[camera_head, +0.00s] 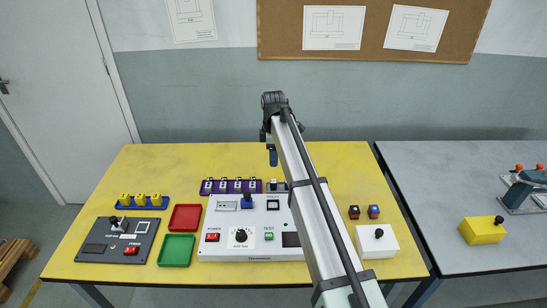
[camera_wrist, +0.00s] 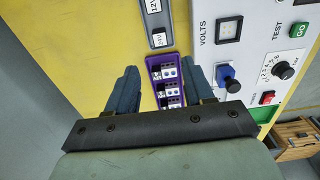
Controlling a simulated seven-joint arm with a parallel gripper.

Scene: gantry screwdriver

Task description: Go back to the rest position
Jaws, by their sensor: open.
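My gripper (camera_head: 272,157) hangs above the back part of the yellow table (camera_head: 140,170), behind the white test panel (camera_head: 222,247). In the wrist view its two blue fingers (camera_wrist: 163,88) are spread wide with nothing held between them. A purple rack (camera_wrist: 153,62) with several small terminal-like modules shows below and between the fingers, apart from them as far as I can tell. The rack also shows in the head view (camera_head: 232,180). My arm hides part of the panel's right side in the head view.
Red (camera_head: 185,218) and green (camera_head: 177,250) trays, a dark control box (camera_head: 117,240) and a blue rack (camera_head: 140,206) with yellow blocks stand left. A white box (camera_head: 377,242) stands right. A grey strip (camera_wrist: 155,22) lies beside the purple rack. The table's back left is clear.

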